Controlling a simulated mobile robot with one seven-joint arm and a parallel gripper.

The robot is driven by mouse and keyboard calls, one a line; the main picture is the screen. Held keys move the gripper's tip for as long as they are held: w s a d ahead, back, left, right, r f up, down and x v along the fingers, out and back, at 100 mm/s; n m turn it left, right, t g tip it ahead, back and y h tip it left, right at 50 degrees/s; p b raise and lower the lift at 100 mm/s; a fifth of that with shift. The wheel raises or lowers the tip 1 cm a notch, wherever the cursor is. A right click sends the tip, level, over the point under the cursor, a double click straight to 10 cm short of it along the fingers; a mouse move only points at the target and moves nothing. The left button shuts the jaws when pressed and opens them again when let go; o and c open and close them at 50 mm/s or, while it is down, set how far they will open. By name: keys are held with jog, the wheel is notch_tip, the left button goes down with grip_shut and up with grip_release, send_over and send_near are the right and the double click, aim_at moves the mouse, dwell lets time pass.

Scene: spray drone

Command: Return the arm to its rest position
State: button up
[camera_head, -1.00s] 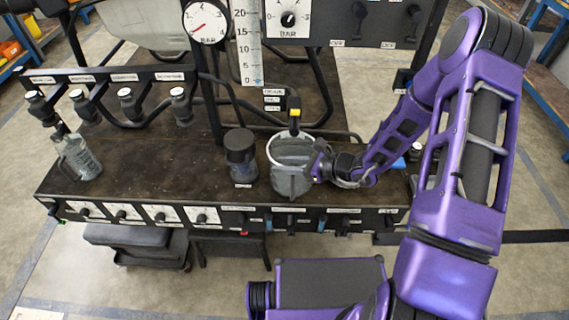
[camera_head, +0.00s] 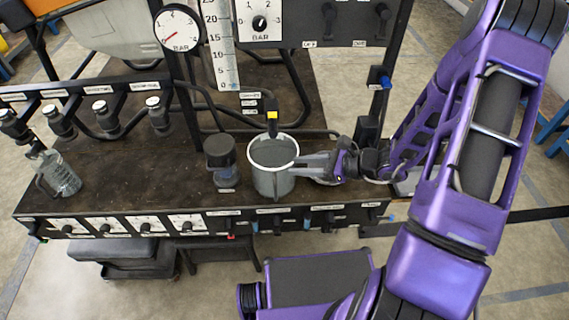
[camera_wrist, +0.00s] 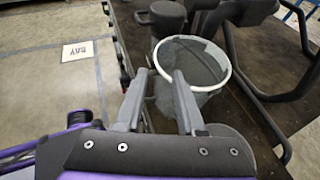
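My purple arm reaches in from the right in the head view, over the near right part of the bench. My gripper (camera_head: 300,165) is just right of a grey bucket with a white rim (camera_head: 262,182), its fingers pointing left at it. In the wrist view, the two grey fingers of my gripper (camera_wrist: 159,78) are spread apart with nothing held between them. The bucket (camera_wrist: 190,93) stands upright just beyond the fingertips, and the right finger overlaps its wall in the picture. I cannot tell whether that finger touches it.
A dark-lidded jar (camera_head: 221,160) stands left of the bucket on the dark bench (camera_head: 130,185). A clear jug (camera_head: 60,177) is at the bench's left end. Gauges, pipes and an upright post (camera_head: 385,85) rise behind.

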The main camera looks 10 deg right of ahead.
jog(key=shift+s+d+r, duration=0.25)
jog(key=shift+d, duration=0.25)
